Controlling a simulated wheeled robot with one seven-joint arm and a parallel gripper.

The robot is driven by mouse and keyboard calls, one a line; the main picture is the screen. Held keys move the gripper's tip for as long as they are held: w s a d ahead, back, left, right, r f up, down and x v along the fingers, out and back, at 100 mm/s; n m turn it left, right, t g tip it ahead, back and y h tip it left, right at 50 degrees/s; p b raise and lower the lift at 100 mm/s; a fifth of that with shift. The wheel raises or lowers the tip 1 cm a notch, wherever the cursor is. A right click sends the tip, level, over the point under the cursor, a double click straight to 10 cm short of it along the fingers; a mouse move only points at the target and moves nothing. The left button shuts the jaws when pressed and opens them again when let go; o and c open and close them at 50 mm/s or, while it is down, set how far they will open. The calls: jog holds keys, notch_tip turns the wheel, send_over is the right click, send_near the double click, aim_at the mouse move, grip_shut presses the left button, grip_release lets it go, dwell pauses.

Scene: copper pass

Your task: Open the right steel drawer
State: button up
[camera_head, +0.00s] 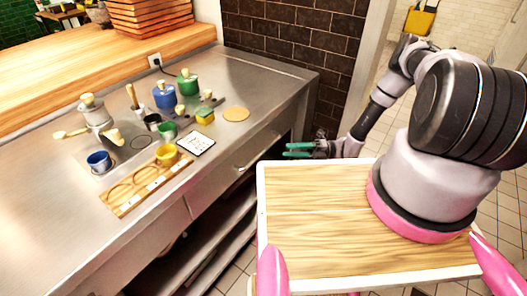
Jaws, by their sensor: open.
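The right steel drawer (229,168) is in the front of the steel counter, just under the worktop. It looks closed, with its front in line with the counter. A small light handle (246,164) shows on it. My gripper (287,150) has green fingers and is open, with nothing seen between them. It is to the right of the handle in the picture, apart from it, pointing left toward the counter.
Another drawer front (150,238) is to the left. Open lower shelves (215,250) are beneath. A dark brick wall (290,35) stands behind; tiled floor lies right.

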aim_at(264, 150)
jog(key=a, duration=0.3)
jog(key=s+a+r, duration=0.1)
jog(key=a, duration=0.6)
jog(key=shift+s+a+r, duration=0.2)
grip_shut()
dwell(1.1)
